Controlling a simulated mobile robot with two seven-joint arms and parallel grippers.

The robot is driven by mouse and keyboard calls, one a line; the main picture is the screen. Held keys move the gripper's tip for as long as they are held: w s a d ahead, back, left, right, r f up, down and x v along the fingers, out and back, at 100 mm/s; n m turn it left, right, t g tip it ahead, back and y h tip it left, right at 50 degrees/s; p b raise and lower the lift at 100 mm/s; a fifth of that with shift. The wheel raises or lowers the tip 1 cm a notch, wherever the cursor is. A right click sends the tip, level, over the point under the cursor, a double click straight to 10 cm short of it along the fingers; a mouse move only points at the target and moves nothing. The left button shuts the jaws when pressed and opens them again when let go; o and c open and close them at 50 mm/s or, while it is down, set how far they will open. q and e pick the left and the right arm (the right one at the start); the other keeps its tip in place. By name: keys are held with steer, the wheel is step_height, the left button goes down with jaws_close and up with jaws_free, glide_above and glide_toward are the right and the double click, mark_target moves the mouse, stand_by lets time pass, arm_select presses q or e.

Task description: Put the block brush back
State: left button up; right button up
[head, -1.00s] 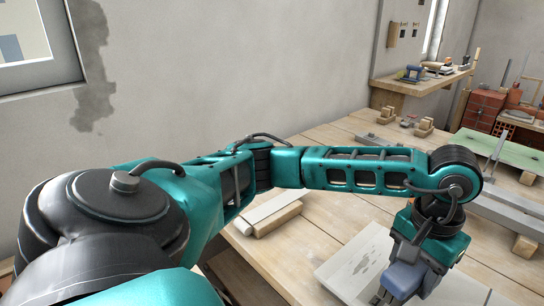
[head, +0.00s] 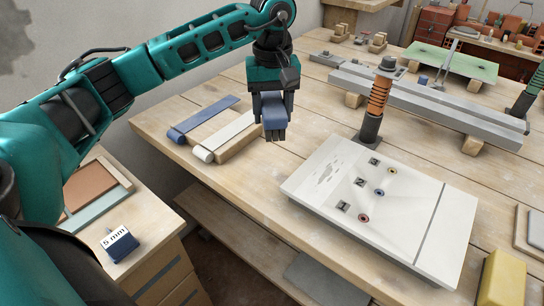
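My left gripper (head: 273,122) points down above the plank table, beyond the left corner of the white board. It is shut on a blue-grey block, which I take to be the block brush (head: 274,108). The brush hangs clear of the board, and its underside is hard to make out. The white board (head: 410,215) lies on the table with a grey smear, small dark square marks and coloured rings on it. My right gripper is not in view.
A blue strip (head: 208,116) and a white strip (head: 228,134) with rolled ends lie left of the gripper. An orange-and-black tool (head: 377,100) stands behind the board. Long grey bars (head: 425,100) lie beyond. A "5 mm" block (head: 119,245) sits on a cabinet at left.

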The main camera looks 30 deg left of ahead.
arm_select(q)
glide_above(272, 167)
step_height(272, 167, down, 7)
steer(key=shift+f, duration=0.2)
steer(key=shift+f+b, duration=0.4)
steer(key=shift+f, duration=1.95)
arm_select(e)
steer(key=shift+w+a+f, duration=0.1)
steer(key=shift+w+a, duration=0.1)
arm_select(q)
steer(key=shift+f, duration=0.1)
steer(key=o, duration=0.7)
steer(key=shift+f, duration=0.1)
steer(key=shift+c, duration=0.2)
steer(key=o, duration=0.5)
steer(key=shift+c, duration=0.2)
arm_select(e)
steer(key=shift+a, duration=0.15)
